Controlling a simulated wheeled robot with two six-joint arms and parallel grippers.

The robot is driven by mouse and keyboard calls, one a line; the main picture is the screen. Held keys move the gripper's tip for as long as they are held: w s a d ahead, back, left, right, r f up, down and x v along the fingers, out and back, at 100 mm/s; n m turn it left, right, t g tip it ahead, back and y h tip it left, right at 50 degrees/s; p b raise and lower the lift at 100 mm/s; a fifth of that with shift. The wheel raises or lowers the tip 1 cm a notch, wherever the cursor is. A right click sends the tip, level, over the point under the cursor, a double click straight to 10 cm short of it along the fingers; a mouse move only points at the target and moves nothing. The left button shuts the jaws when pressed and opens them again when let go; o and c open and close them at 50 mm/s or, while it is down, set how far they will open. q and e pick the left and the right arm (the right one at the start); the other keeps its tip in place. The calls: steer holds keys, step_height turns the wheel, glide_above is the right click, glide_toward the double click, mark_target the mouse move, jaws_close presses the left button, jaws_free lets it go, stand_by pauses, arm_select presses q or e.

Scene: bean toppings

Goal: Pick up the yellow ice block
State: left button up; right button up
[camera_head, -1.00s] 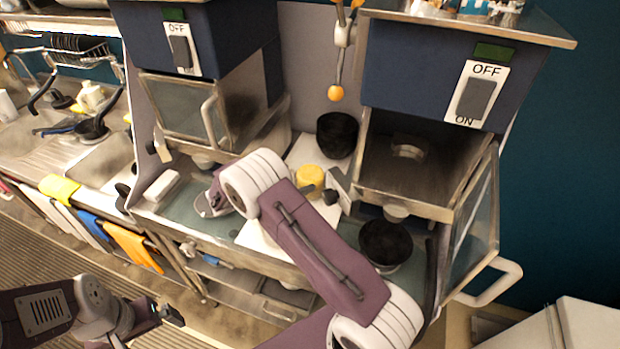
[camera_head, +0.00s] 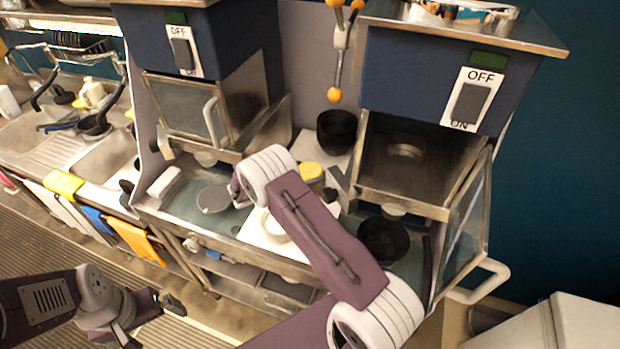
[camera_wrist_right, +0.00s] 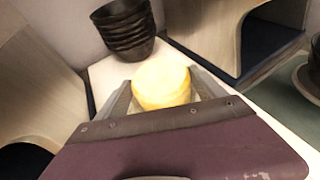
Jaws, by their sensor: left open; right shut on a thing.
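The yellow ice block (camera_wrist_right: 161,80) is a short round cylinder over the white board (camera_wrist_right: 108,70). In the right wrist view it sits between the two fingers of my right gripper (camera_wrist_right: 160,92), which is shut on it. I cannot tell whether the block touches the board. In the head view the block (camera_head: 311,174) shows just beyond my right arm, partly covered by it. My left gripper (camera_head: 150,318) is at the lower left, open and empty, away from the counter.
A stack of black bowls (camera_head: 337,131) stands behind the block; it also shows in the wrist view (camera_wrist_right: 124,30). Another black bowl (camera_head: 384,240) sits under the right machine (camera_head: 420,165), whose glass door (camera_head: 466,225) is open. A round grey plate (camera_head: 213,198) lies under the left machine.

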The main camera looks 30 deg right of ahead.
steer(key=shift+w+r, duration=0.1)
steer(key=shift+r, duration=0.15)
step_height(320, 180, up, 9)
steer(key=b, duration=0.2)
steer(key=shift+f+b, duration=0.1)
steer(key=shift+b, duration=0.2)
steer(key=shift+r, duration=0.4)
